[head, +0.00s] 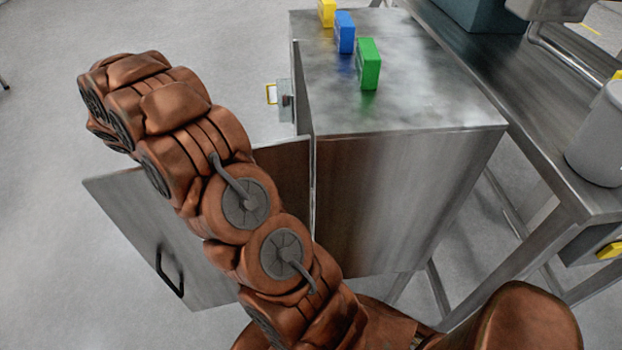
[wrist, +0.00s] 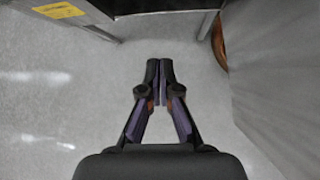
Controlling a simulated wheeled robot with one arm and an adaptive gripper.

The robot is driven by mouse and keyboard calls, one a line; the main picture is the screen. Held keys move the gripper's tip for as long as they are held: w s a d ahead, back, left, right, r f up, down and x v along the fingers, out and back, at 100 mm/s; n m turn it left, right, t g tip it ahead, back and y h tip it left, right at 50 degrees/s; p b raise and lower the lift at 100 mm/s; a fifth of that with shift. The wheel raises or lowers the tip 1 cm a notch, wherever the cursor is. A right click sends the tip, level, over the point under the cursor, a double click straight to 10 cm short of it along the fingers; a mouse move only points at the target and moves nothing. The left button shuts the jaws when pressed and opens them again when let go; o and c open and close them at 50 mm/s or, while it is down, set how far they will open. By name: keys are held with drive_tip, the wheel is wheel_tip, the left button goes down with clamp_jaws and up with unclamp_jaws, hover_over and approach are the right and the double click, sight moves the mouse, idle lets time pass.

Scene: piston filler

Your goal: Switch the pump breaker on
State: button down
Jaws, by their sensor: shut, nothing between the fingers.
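The pump breaker cannot be made out in either view. A metal cabinet (head: 400,190) stands at centre right in the head view, and its door (head: 135,225) with a black handle (head: 168,272) hangs open to the left. The cabinet's inside is hidden from the head view. My gripper (wrist: 161,78) shows in the wrist view, shut and empty, with its fingertips together over the grey floor. It is hidden in the head view, where my arm reaches up and left across the door.
A small grey fitting with a yellow frame (head: 271,93) sits at the cabinet's far left side. Yellow, blue (head: 345,32) and green (head: 369,63) blocks stand on top. A metal table (head: 560,150) stands right. In the wrist view, a yellow label (wrist: 58,9) and a grey panel (wrist: 285,80) flank the floor.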

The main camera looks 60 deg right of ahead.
drive_tip(key=s+d+r+g+h, duration=0.1)
drive_tip(key=s+d+r+g, duration=0.2)
drive_tip(key=s+d, duration=0.3)
drive_tip(key=s+g, duration=0.1)
drive_tip(key=s, duration=0.3)
drive_tip(key=shift+s+d+r+p, duration=0.2)
drive_tip(key=shift+d+p, duration=0.15)
drive_tip(key=shift+p, duration=0.05)
drive_tip(key=s+r+p+x, duration=0.1)
drive_tip(key=p+x, duration=0.3)
drive_tip(key=x, duration=0.9)
drive_tip(key=shift+d, duration=0.35)
drive_tip(key=shift+s, duration=0.1)
